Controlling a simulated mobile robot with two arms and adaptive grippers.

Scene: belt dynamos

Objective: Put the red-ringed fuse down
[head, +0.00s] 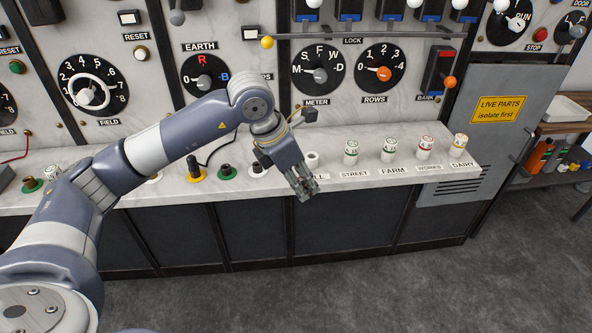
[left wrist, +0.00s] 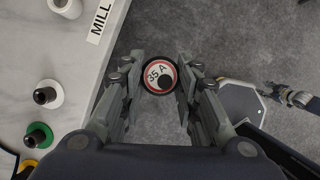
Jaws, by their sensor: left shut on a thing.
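My left gripper (head: 303,186) is shut on the red-ringed fuse (left wrist: 159,75). In the left wrist view the fuse sits between the two finger pads (left wrist: 159,88), its round end marked 35 A with a red ring and a dark centre. The gripper points down just off the counter's front edge, and grey floor shows around the fuse. In the head view the fingers mostly hide the fuse. A white holder (head: 312,159) stands on the counter behind the gripper; in the left wrist view it (left wrist: 66,4) is near the MILL label (left wrist: 101,20). My right gripper is not seen.
The pale counter (head: 345,182) carries white fuses with green bands at STREET (head: 351,152) and FARM (head: 389,150), a red-banded one at WORKS (head: 426,147) and a yellow-banded one at DAIRY (head: 459,144). Dark-topped plugs (head: 227,172) stand left of the gripper. Dial panels rise behind.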

